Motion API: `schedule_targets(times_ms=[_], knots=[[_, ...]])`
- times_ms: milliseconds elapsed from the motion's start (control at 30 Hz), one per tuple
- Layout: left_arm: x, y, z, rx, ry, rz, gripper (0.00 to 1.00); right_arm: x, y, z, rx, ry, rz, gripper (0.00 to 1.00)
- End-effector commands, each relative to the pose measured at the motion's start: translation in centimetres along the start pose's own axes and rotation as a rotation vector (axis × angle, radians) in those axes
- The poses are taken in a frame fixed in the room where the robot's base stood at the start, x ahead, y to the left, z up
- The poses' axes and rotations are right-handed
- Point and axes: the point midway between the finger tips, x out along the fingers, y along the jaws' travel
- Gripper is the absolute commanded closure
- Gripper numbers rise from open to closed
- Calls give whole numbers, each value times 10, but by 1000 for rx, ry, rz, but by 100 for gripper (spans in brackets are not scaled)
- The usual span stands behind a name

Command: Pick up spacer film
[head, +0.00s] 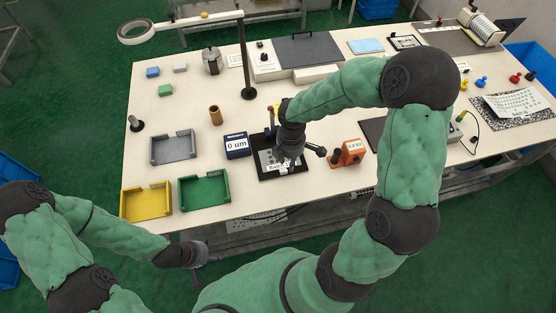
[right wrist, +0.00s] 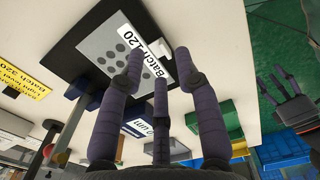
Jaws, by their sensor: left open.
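A grey sheet with several dark round spots, which looks like the spacer film (head: 266,158), lies on a black board (head: 262,175) at the middle of the table's front. My right gripper (head: 292,152) is over the right part of the board and hides some of the sheet. In the right wrist view its fingers (right wrist: 158,62) are spread, with nothing between them; whether they touch the sheet I cannot tell. My left gripper (head: 203,256) is open and empty, off the table's front edge.
A dark blue "0 um" box (head: 237,146) stands left of the board, an orange device (head: 350,153) right of it. Grey (head: 173,162), green (head: 226,189) and yellow (head: 146,214) trays sit at front left. A black post (head: 247,75) stands behind.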

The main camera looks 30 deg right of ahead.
Motion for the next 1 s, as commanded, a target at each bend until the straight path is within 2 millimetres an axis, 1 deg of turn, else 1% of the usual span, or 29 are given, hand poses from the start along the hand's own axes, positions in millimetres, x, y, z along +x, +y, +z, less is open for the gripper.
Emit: schedule_targets(times_ms=[33,167,267,533,600,800,900,967,1000], knots=[[3,-1,0,0,0,0,46,7,0,0,0,0,0,67],[5,-2,-1,0,1,0,46,13,0,0,1,0,1,67],[9,-3,-1,0,1,0,46,21,1,-2,1,1,0,67],[25,-9,-2,-1,1,0,46,58,2,-5,1,1,-1,67],[26,-9,-2,-1,1,0,46,62,2,-5,1,1,0,67],[25,-9,-2,-1,1,0,46,61,2,-5,2,1,1,67],[25,-9,-2,0,1,0,46,61,2,-5,2,1,1,87],[25,-9,-2,0,1,0,46,61,2,-5,2,1,1,97],[25,-9,-2,0,1,0,46,61,2,-5,2,1,1,100]])
